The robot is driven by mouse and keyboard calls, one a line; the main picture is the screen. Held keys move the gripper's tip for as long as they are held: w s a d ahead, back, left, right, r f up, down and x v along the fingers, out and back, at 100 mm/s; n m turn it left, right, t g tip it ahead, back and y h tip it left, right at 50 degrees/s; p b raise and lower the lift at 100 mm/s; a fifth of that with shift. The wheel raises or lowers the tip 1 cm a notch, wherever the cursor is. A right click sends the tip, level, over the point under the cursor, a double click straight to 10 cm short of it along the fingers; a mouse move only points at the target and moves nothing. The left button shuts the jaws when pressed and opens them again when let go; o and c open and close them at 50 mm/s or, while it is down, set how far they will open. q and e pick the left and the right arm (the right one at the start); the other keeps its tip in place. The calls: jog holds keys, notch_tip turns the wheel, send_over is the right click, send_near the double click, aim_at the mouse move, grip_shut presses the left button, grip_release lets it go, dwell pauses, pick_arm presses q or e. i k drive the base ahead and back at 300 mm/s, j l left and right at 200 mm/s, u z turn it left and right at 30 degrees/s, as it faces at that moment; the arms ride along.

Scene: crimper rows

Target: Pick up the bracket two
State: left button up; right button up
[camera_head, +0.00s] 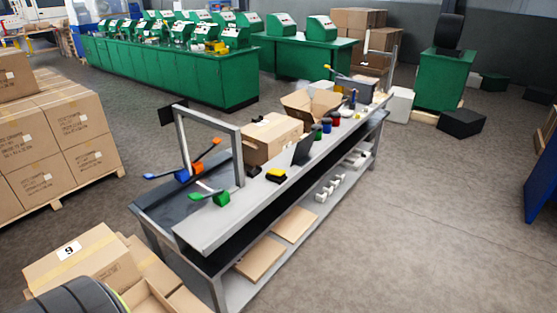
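No thing in the head view is clearly marked as bracket two. Small white parts (328,188) stand in a row on the lower level of the long grey workbench (215,231), near its middle; they are too small to identify. On the bench top at the near left are a green piece with a pale handle (221,198), a blue piece (183,175) and an orange-handled piece (207,151). Neither of my grippers is in view.
A grey metal frame (241,160) rises from the bench. A closed carton (270,138), an open carton (309,105) and a yellow-black item (276,175) sit on it. Stacked cartons (75,135) stand left. Green machine benches (170,75) line the back.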

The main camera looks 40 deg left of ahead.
aim_at(256, 172)
jog(key=i+u, duration=0.3)
jog(key=i, duration=0.25)
jog(key=i+l+u, duration=0.1)
jog(key=i+u, duration=0.15)
jog(key=i, duration=0.3)
jog(key=i+l+u, duration=0.3)
jog(key=i, duration=0.25)
jog(key=i+j+u, duration=0.15)
jog(key=u, duration=0.25)
jog(key=i+u, duration=0.3)
jog(key=u, duration=0.15)
jog(key=i+u, duration=0.25)
jog(key=u, duration=0.15)
jog(key=i+u, duration=0.2)
jog(key=u, duration=0.2)
jog(key=i+l+u, duration=0.2)
jog(key=u, duration=0.25)
